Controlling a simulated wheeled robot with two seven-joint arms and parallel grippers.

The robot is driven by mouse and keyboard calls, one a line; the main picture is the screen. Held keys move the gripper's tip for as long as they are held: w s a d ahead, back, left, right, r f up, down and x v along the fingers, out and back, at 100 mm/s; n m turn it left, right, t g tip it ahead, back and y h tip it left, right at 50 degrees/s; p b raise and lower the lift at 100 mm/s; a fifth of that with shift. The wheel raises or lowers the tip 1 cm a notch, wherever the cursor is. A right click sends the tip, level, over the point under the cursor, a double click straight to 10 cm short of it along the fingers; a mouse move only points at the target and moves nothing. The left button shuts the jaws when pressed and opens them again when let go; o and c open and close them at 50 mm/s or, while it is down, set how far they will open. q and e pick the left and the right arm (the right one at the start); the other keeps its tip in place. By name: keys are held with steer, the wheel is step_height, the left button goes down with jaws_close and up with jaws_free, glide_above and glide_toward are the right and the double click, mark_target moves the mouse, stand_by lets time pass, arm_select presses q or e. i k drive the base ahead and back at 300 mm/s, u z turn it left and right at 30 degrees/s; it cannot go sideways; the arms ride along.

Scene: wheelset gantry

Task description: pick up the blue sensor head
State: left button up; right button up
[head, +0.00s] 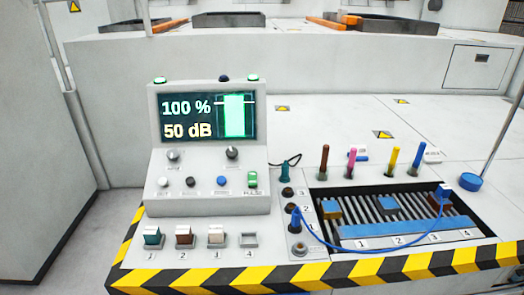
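Several blue things are in the head view, and I cannot tell for certain which is the sensor head. A small blue-and-white block (444,191) sits at the right end of the dark recessed tray (318,213), with a blue cable (368,252) looping from it to the sockets on the left. A separate blue block (387,205) lies on the ribbed bars inside the tray. A row of slots in front of the console holds a teal block (152,236), a brown-topped block (184,235) and a beige-topped block (216,235); slot 4 (249,240) looks empty. Neither gripper shows.
The console (207,194) with a lit screen (208,118) stands left of the tray. Brown, pink, yellow and blue upright pegs (392,161) stand behind the tray. A blue disc (467,182) with a thin rod is at the right. Yellow-black striping (300,274) marks the front edge.

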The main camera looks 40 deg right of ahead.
mark_target(444, 191)
steer(key=z, duration=2.4)
